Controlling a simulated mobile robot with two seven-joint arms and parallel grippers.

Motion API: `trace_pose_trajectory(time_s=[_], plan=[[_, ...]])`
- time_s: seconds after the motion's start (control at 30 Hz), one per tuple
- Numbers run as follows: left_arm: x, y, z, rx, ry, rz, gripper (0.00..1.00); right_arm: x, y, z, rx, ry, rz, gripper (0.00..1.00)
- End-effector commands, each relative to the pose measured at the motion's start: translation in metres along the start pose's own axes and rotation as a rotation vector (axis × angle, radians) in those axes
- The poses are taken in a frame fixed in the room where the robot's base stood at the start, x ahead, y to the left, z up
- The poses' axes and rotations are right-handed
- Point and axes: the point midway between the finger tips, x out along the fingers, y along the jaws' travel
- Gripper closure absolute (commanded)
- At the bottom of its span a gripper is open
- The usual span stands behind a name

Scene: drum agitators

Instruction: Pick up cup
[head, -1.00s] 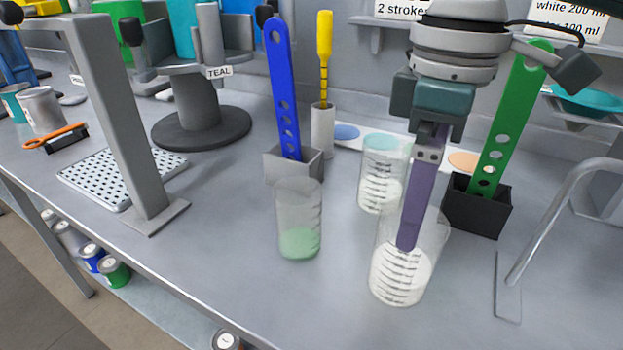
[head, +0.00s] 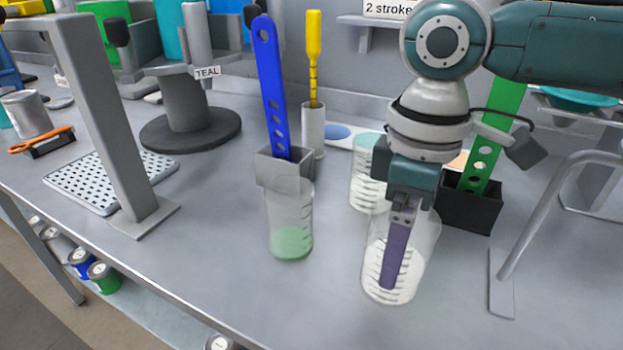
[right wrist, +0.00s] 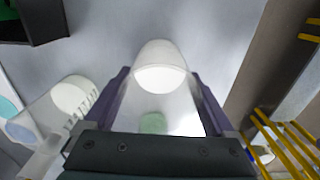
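A clear graduated cup with white contents (head: 378,268) stands on the bench at the right of centre in the head view. My right gripper (head: 390,285) points down at this cup, with one purple finger seen in front of its wall. In the right wrist view the cup (right wrist: 160,78) lies between the two spread fingers of the gripper (right wrist: 160,85), with slight gaps at the fingertips. The gripper looks open around it. A second cup with green contents (head: 291,242) stands to the left, and a third cup (head: 366,186) stands behind. My left gripper is not in view.
A black holder (head: 469,208) with a green paddle is close on the right, beside a grey bent tube (head: 530,225). A grey holder (head: 285,170) with a blue paddle stands behind the green-filled cup. The bench (head: 215,265) is clear at front left.

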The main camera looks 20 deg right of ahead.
Motion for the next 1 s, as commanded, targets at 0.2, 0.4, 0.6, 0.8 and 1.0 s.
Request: trace_pose_trajectory(time_s=[0.2,0.4,0.6,0.8,1.0], plan=[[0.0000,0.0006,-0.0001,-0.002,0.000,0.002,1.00,-0.0004,0.0001,-0.0002,0.000,0.001,0.000,0.47],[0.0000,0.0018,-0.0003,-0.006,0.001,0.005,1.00,-0.0006,0.0001,-0.0002,0.000,0.001,0.000,0.70],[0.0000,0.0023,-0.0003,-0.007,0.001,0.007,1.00,-0.0009,0.0003,-0.0004,0.000,0.002,0.001,0.77],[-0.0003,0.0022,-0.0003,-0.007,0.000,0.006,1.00,-0.0021,0.0003,-0.0004,0.000,0.001,0.001,0.77],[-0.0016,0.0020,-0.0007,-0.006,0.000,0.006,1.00,-0.0099,0.0004,-0.0008,0.000,0.002,0.001,0.77]])
